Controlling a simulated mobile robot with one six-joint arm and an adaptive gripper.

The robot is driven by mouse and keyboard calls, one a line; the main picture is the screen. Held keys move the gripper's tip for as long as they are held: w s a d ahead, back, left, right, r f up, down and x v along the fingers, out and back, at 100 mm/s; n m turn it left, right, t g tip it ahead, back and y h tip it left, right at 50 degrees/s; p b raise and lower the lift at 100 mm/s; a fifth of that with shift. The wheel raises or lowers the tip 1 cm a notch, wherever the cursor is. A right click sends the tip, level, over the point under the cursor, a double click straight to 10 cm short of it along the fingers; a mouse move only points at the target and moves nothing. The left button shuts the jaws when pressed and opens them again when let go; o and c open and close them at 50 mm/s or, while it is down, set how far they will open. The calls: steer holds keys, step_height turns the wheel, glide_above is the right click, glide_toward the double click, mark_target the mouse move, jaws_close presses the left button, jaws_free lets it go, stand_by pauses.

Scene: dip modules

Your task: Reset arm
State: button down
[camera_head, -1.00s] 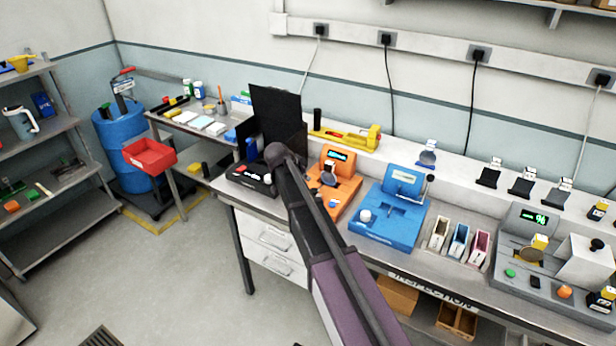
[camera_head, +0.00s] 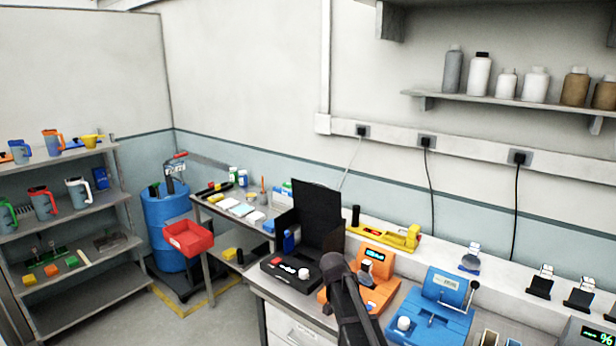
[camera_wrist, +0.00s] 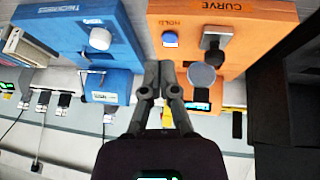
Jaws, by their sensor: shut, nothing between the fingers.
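My gripper (camera_wrist: 160,72) is at the middle of the wrist view, its two dark fingers close together and empty. It is in front of the gap between a blue module (camera_wrist: 72,38) and an orange module (camera_wrist: 262,48), apart from both as far as I can tell. In the head view my dark arm rises from the bottom, before the orange module (camera_head: 381,293) and left of the blue module (camera_head: 441,323). The fingertips cannot be made out there.
A black module with an upright panel (camera_head: 318,218) stands left of the orange one. A yellow tool (camera_head: 398,237) lies behind. A side table, red bin (camera_head: 188,238), blue drum (camera_head: 163,213) and shelf rack are farther left. A wall shelf (camera_head: 500,100) holds several bottles.

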steer(key=s+d+f+n+g+y, duration=0.1)
steer(key=s+n, duration=0.3)
steer(key=s, duration=0.7)
steer(key=s+d+f+n+g+y, duration=0.1)
steer(key=s+n+g+y, duration=0.1)
steer(key=s, duration=1)
steer(key=shift+d+n+y, duration=0.2)
steer(key=shift+n+y, duration=0.6)
steer(key=shift+n, duration=0.2)
